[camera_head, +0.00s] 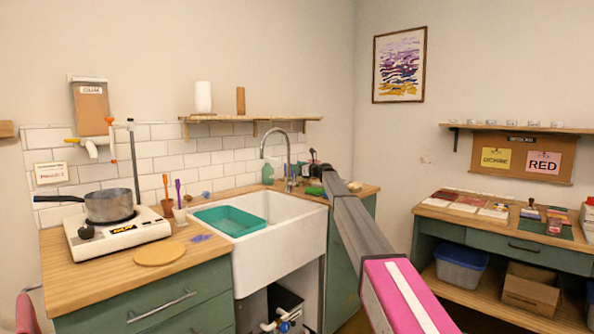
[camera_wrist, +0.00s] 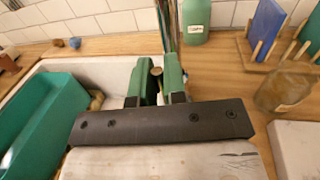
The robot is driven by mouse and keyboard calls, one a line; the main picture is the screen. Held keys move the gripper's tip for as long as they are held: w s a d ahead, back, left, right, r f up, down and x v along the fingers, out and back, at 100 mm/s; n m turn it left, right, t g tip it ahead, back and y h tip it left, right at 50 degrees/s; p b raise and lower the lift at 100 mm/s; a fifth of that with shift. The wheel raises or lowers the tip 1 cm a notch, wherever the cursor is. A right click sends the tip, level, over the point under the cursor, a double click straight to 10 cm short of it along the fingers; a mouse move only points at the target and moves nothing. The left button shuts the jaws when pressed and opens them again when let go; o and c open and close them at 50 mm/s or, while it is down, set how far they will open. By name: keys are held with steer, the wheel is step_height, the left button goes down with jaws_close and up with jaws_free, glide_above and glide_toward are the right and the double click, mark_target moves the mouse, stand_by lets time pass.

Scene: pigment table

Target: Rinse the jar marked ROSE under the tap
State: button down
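My gripper (camera_wrist: 156,75) has two green fingers with a narrow gap between them and appears open. It is above the right back rim of the white sink (camera_head: 290,218), near the tap. A small round brownish thing shows in the gap; I cannot tell what it is. The curved metal tap (camera_head: 263,145) stands at the back of the sink. In the wrist view a brownish glass jar (camera_wrist: 283,92) with a pale label is on the wooden counter, right of my gripper and apart from it. Its label is unreadable, so I cannot confirm ROSE. In the head view my arm hides much of that counter.
A teal tub (camera_head: 230,221) sits in the left of the sink, also in the wrist view (camera_wrist: 45,120). A green bottle (camera_wrist: 195,20) stands behind my gripper. A rack holding a blue panel (camera_wrist: 266,32) is behind the jar. A pan (camera_head: 109,205) sits on the hotplate at left.

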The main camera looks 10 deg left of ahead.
steer(key=shift+s+a+f+n, duration=0.1)
steer(key=shift+s+a+n, duration=0.35)
steer(key=shift+n, duration=0.25)
steer(key=shift+d, duration=0.1)
steer(key=c, duration=1.2)
jaws_free()
steer(key=v, duration=1)
steer(key=shift+s+d, duration=0.15)
steer(key=shift+d, duration=0.2)
